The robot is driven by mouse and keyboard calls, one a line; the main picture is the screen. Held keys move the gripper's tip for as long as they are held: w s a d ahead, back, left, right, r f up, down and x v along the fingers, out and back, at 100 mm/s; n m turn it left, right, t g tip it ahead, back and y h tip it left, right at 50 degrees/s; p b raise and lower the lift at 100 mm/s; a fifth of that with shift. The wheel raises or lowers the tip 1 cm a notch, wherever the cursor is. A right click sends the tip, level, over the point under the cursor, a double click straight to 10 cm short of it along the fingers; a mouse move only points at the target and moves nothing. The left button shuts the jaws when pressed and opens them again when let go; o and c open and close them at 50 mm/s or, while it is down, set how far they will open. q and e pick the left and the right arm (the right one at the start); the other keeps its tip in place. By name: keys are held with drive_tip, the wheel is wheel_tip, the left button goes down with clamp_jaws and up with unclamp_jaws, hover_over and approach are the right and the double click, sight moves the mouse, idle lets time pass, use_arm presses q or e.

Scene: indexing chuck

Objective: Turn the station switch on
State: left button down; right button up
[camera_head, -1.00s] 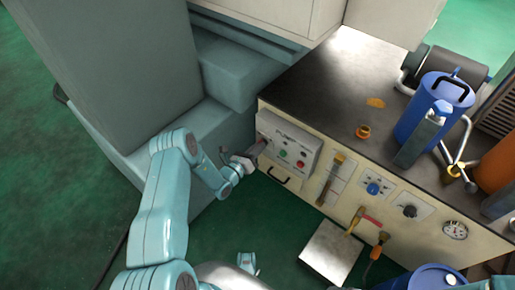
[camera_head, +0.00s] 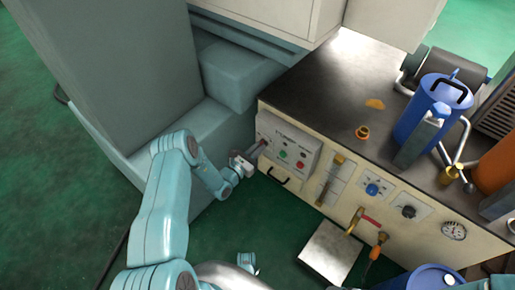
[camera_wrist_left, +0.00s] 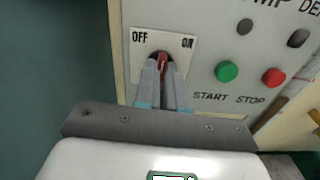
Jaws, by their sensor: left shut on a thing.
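The station switch (camera_wrist_left: 163,61) is a small red handle on a white plate (camera_wrist_left: 181,62) marked OFF at left and ON at right. In the left wrist view the handle stands roughly upright between the two words; the fingers hide its lower part, so its exact angle is hard to tell. My left gripper (camera_wrist_left: 161,74) is shut on the handle from the front. In the head view my left gripper (camera_head: 254,153) meets the left end of the grey control box (camera_head: 292,143), and hides the switch there. My right gripper is not in view.
Green START (camera_wrist_left: 227,71) and red STOP (camera_wrist_left: 273,77) buttons sit just right of the switch. A black drawer handle (camera_head: 278,176) is below the box. Hanging tools and knobs line the bench front to the right. Teal machine housing (camera_head: 190,135) stands close on the left.

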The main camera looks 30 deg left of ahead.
use_arm(q)
drive_tip(key=m, duration=0.5)
drive_tip(key=shift+p, duration=0.3)
drive_tip(key=shift+f, duration=0.1)
idle(0.3)
drive_tip(key=c, duration=1.2)
unclamp_jaws()
drive_tip(key=s+p, duration=0.1)
drive_tip(key=s, duration=0.4)
drive_tip(key=s+a+p, duration=0.1)
drive_tip(key=s, duration=0.5)
drive_tip(key=s+p, duration=0.2)
drive_tip(key=s, duration=0.3)
drive_tip(key=shift+s+a, duration=0.15)
drive_tip(key=shift+s, duration=0.05)
drive_tip(key=shift+m, duration=0.3)
